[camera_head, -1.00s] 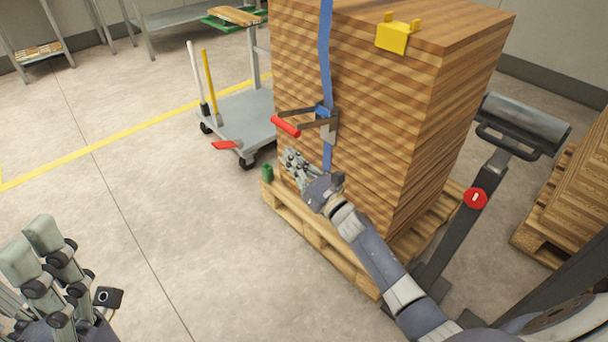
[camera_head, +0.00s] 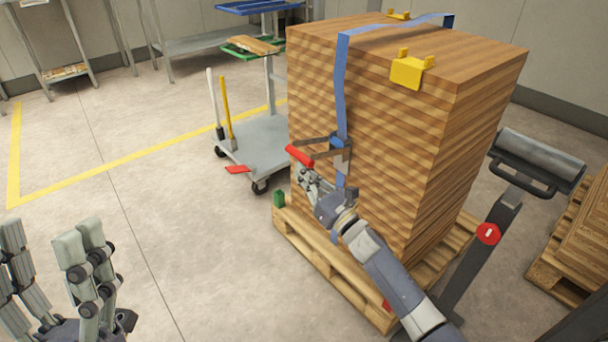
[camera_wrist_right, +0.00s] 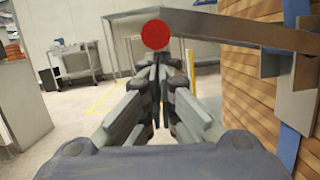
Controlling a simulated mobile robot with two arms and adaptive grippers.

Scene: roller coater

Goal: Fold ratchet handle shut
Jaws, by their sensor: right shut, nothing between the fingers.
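The ratchet (camera_head: 340,150) sits on a blue strap (camera_head: 341,95) against the front face of the wood stack. Its handle, with a red grip (camera_head: 299,155), sticks out to the left, away from the stack. My right gripper (camera_head: 306,173) is shut and empty just below the red grip. In the right wrist view, the round red grip end (camera_wrist_right: 157,34) shows just above the shut fingertips (camera_wrist_right: 158,62), and the grey handle bar (camera_wrist_right: 235,27) runs right. I cannot tell whether they touch. My left gripper (camera_head: 47,235) is open and empty at lower left, away from the stack.
The wood stack (camera_head: 400,150) stands on a pallet (camera_head: 320,270), with a yellow corner protector (camera_head: 410,72) on its top edge. A grey cart (camera_head: 258,140) stands behind at left. A grey post with a red knob (camera_head: 488,233) stands at right. The floor at left is clear.

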